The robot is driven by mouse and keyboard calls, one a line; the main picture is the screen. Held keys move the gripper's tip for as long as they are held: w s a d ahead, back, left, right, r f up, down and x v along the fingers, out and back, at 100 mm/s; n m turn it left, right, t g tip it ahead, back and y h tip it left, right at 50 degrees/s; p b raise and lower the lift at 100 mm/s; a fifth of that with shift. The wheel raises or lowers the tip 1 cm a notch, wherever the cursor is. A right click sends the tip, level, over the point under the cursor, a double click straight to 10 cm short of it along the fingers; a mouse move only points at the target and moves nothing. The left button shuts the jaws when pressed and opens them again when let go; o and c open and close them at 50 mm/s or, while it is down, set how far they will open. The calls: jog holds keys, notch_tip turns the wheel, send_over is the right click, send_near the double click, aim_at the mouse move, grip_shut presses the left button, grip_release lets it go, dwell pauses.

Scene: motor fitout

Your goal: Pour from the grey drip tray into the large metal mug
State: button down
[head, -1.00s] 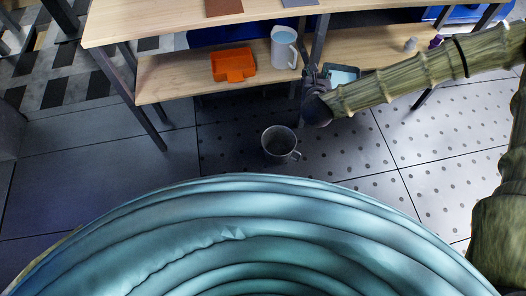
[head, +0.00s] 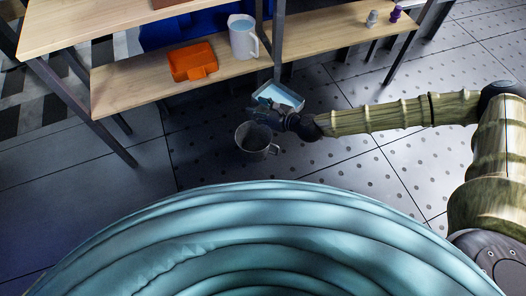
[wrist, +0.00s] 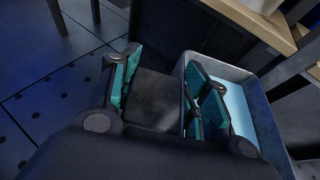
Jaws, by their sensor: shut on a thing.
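The grey drip tray (head: 297,99) holds pale blue liquid and is in the air, just behind and right of the large metal mug. My gripper (head: 272,112) is shut on the tray's near side. In the wrist view the tray (wrist: 222,68) is at the right, its liquid showing beyond the teal-padded fingers of my gripper (wrist: 165,92). The large metal mug (head: 250,143) stands upright on the floor, open at the top, with its handle to the right. Its inside looks dark. I cannot tell how far the tray is tilted, and no stream of liquid shows.
A wooden shelf (head: 130,90) behind bears an orange tray (head: 190,63), a white jug (head: 242,42) of blue liquid and small bottles (head: 372,18) at the right. A dark shelf leg (head: 278,45) comes down close behind the tray. The floor around the mug is clear.

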jog(key=s+f+n+g+y+b, duration=0.2)
jog(key=s+f+n+g+b, duration=0.9)
jog(key=g, duration=0.3)
jog(key=shift+s+d+f+n+y+b, duration=0.2)
jog(key=shift+s+n+y+b, duration=0.1)
jog(key=shift+s+y+b, duration=0.25)
dwell(1.5)
jog(key=shift+s, duration=0.1)
jog(key=shift+r+g+p, duration=0.4)
jog(key=shift+r+p, duration=0.1)
jog(key=shift+p, duration=0.4)
dwell(0.5)
jog(key=shift+r+h+p, duration=0.25)
jog(key=shift+p, duration=0.2)
